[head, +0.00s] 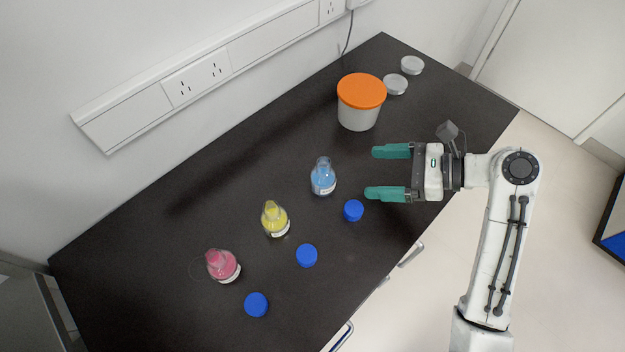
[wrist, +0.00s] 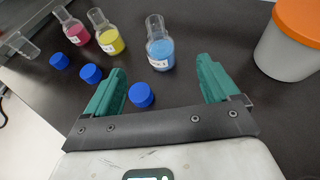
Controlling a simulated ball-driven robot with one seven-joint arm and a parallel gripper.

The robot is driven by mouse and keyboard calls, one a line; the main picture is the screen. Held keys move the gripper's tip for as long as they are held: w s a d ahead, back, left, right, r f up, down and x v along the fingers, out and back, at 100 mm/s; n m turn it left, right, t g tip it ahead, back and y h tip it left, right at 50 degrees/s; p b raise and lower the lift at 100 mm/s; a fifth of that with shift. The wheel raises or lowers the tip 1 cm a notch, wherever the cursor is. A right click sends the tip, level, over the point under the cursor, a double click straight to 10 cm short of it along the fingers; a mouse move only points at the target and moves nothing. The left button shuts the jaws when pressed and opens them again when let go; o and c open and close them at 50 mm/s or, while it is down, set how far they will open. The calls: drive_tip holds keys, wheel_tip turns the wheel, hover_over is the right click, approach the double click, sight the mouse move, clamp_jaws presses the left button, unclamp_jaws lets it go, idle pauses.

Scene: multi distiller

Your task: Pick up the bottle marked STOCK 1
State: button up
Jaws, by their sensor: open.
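Three open glass bottles with white labels stand on the black bench: one with blue liquid (head: 323,178), one with yellow (head: 275,220) and one with pink (head: 223,265).
Blue caps (head: 353,210), (head: 306,255) and (head: 256,304) lie near the bottles. A white tub with an orange lid (head: 358,118) stands behind the blue bottle. Another clear vessel (wrist: 22,44) shows in the wrist view.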

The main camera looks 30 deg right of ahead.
sight(335, 177)
drive_tip(key=f, duration=0.1)
drive_tip(key=f+b, duration=0.2)
drive_tip(key=shift+w+a, duration=0.25)
drive_tip(key=shift+a, duration=0.05)
drive_tip(key=shift+w+a+f, duration=0.15)
drive_tip(key=shift+a+f, duration=0.05)
drive_tip(key=x, duration=0.5)
drive_tip(key=shift+r, duration=0.1)
drive_tip(key=shift+r+x, duration=0.2)
drive_tip(key=shift+x, duration=1.15)
drive_tip(key=shift+r+x, duration=0.15)
drive_tip(key=shift+x, duration=1.2)
drive_tip(key=shift+a, duration=0.15)
drive_tip(key=c, duration=1.2)
